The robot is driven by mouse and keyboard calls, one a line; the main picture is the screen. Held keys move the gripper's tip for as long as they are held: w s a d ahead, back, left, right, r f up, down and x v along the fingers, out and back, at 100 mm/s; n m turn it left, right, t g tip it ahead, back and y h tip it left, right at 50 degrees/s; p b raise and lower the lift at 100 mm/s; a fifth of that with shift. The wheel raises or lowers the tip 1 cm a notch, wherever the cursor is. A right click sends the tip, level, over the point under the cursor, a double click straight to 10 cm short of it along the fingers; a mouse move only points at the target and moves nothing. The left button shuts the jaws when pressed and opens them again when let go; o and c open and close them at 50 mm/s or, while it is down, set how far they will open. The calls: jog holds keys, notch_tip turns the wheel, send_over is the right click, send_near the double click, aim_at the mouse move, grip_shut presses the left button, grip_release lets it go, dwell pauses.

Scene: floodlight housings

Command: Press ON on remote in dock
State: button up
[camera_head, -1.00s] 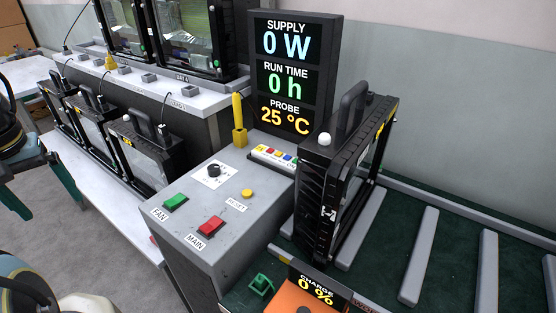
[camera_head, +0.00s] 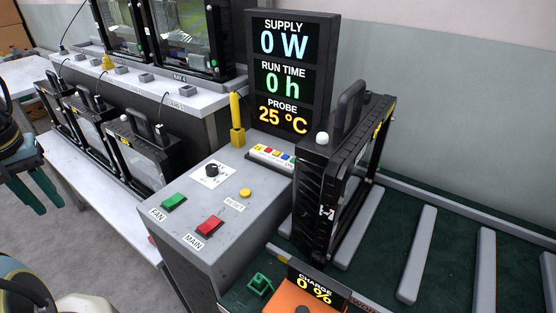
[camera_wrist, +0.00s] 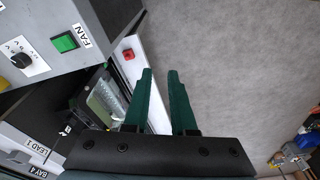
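The remote (camera_head: 270,154) is a white strip with yellow, red and blue buttons. It sits at the back of the grey console, its right end close to the black floodlight housing. Its button lettering is too small to read, and I cannot make out the dock's outline. My gripper (camera_wrist: 160,72) has two dark green fingers, parallel with a narrow gap and nothing between them. In the head view my gripper (camera_head: 38,198) is at the far left edge, partly cut off, well away from the remote. The remote is not in the wrist view.
The console (camera_head: 228,240) bears a green FAN switch (camera_head: 174,202), a red MAIN switch (camera_head: 209,226), a yellow RESET button (camera_head: 245,193) and a black knob (camera_head: 211,170). A yellow post (camera_head: 237,120) and a display tower (camera_head: 285,135) stand behind. A floodlight housing (camera_head: 318,205) stands right.

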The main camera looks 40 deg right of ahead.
grip_shut()
dwell(0.9)
